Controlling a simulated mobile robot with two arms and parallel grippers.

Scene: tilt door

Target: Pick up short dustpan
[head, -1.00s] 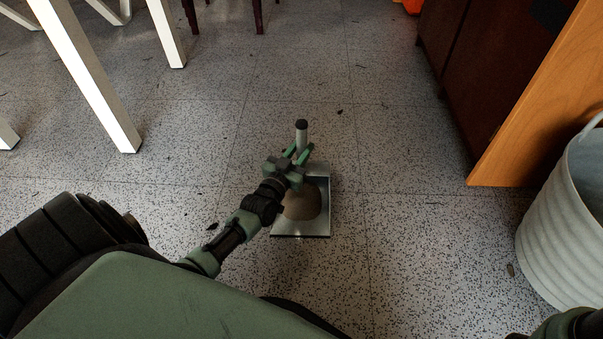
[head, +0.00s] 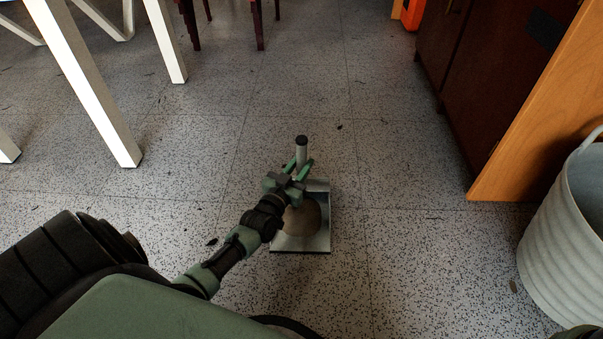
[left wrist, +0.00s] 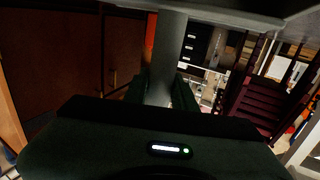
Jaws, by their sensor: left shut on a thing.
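The short dustpan (head: 318,240) has a grey metal pan with a brown round pile or patch in it and a short grey handle with a dark end. It is in the middle of the head view, over the speckled floor. My left gripper (head: 301,167) is shut on the handle (head: 301,150), just in front of the dark tip. In the left wrist view the handle (left wrist: 166,60) rises between the fingers, and the pan's dark edge spans the top. Whether the pan touches the floor is hard to tell. My right gripper is not in view.
A ribbed grey bucket (head: 562,235) stands at the right, beside an orange wood panel (head: 530,120) and a dark cabinet (head: 480,70). White table legs (head: 95,90) stand at the left, dark red chair legs (head: 258,25) at the back. The floor (head: 400,160) around the dustpan is mostly clear.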

